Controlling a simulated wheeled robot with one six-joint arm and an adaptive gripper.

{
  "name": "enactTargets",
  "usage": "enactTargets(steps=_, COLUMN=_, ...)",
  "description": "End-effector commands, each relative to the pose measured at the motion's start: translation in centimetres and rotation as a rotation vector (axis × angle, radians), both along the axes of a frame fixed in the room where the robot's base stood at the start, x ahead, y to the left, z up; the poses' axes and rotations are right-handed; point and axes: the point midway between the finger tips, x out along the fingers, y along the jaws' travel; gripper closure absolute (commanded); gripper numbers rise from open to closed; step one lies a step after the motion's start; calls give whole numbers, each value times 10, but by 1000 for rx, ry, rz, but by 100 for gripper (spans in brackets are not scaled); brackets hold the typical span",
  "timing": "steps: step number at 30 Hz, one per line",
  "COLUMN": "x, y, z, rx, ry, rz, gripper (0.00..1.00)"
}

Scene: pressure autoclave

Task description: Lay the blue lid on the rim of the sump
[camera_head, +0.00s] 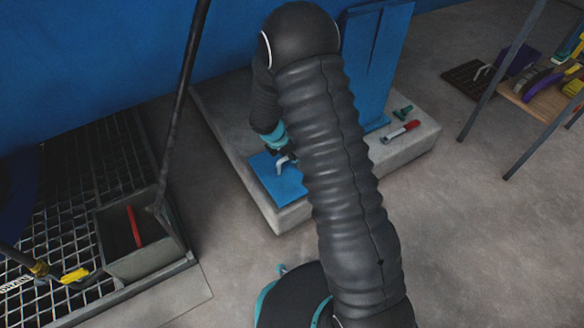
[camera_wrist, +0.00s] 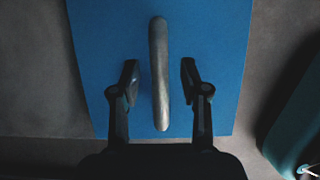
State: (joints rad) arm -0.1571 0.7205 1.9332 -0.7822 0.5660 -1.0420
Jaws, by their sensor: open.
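The blue lid (camera_head: 272,178) lies flat on a grey concrete plinth, with a pale bent handle (camera_head: 284,165) on top. In the wrist view the lid (camera_wrist: 215,45) fills the middle and its metal handle (camera_wrist: 159,75) stands upright in the picture. My gripper (camera_wrist: 160,82) is open, one finger on each side of the handle, with a gap on both sides. In the head view my arm hides most of the gripper. The sump (camera_head: 103,240) is a grey open box at the left, set by the floor grating, with a red object (camera_head: 134,227) inside.
The concrete plinth (camera_head: 411,146) also carries a red-handled tool (camera_head: 400,132) and a small green part (camera_head: 403,112). A dark pole (camera_head: 184,85) slants down to the sump. A grating (camera_head: 62,190) lies at left, a shelf (camera_head: 540,105) stands at right. Floor between plinth and sump is clear.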

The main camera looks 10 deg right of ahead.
Motion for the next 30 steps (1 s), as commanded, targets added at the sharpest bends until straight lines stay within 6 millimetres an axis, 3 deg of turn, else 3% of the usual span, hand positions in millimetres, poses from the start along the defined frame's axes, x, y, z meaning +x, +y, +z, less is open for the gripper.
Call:
enactTargets(steps=4, x=0, y=0, z=0, rx=0, ry=0, rz=0, gripper=57)
enactTargets(steps=9, x=0, y=0, z=0, rx=0, ry=0, rz=0, gripper=100)
enactTargets(steps=23, x=1, y=0, z=2, rx=0, ry=-2, rz=0, gripper=100)
enactTargets(steps=30, x=1, y=0, z=18, rx=0, ry=-4, rz=-2, gripper=100)
